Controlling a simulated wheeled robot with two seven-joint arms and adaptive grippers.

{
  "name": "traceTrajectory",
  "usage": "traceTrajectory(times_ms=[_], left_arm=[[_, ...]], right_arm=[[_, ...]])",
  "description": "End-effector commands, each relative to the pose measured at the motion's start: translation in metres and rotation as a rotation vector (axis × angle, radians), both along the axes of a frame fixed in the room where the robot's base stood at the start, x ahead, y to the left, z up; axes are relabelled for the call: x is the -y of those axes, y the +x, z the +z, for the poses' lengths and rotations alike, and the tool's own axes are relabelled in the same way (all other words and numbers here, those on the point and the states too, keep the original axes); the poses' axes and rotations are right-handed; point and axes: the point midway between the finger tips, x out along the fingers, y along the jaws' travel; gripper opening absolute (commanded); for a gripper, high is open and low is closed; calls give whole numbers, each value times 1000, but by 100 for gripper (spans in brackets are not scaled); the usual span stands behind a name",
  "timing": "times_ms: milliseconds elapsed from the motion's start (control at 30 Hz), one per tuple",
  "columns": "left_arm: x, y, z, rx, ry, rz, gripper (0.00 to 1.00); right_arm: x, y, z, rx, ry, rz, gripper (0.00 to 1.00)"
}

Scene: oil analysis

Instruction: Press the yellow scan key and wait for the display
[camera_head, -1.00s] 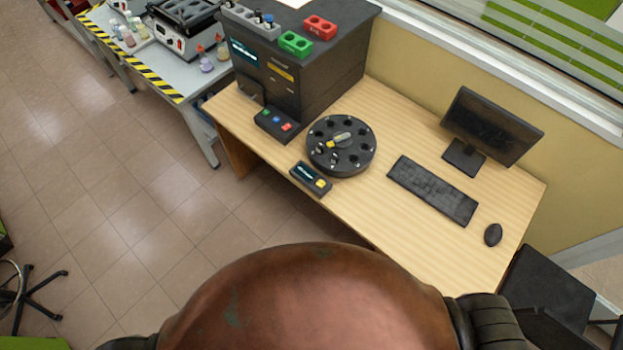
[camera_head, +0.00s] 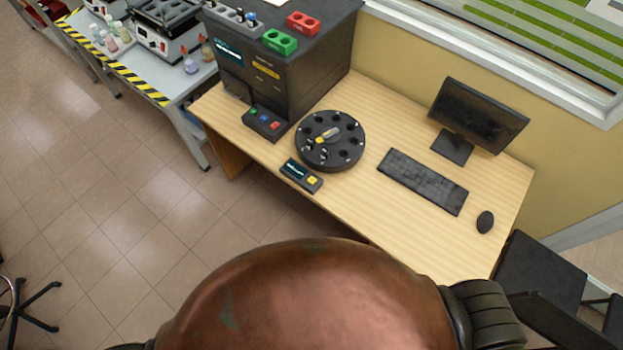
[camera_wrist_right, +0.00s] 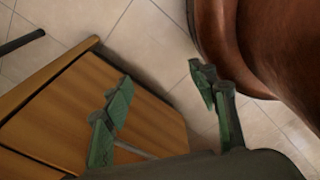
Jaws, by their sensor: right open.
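The yellow scan key (camera_head: 312,181) is on a small black box (camera_head: 297,172) at the front edge of the wooden desk, in the head view. A small lit display (camera_head: 294,170) is on the same box, left of the key; its text is too small to read. My right gripper (camera_wrist_right: 165,95) shows only in the right wrist view, with its green fingers wide apart and nothing between them. It is near the desk's wooden side panel, with floor behind it. The key is not in the right wrist view. My left gripper is not in view.
A round black carousel (camera_head: 345,157) stands just behind the box. A dark analyser (camera_head: 290,85) with a button panel (camera_head: 266,124) is to the left. A keyboard (camera_head: 423,181), mouse (camera_head: 485,222) and monitor (camera_head: 478,115) are to the right. Bare desk lies between carousel and keyboard.

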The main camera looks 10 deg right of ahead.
Motion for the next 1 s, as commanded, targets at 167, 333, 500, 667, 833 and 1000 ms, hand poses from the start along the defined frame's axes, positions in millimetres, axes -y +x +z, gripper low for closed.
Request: traceTrajectory(times_ms=[167,333,500,667,833,1000], left_arm=[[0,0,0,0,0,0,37],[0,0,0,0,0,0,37],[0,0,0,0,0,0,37],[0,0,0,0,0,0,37],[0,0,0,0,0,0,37],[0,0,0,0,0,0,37]], right_arm=[[0,0,0,0,0,0,39],[0,0,0,0,0,0,28],[0,0,0,-1,0,0,16],[0,0,0,-1,0,0,5],[0,0,0,-1,0,0,0],[0,0,0,-1,0,0,0]])
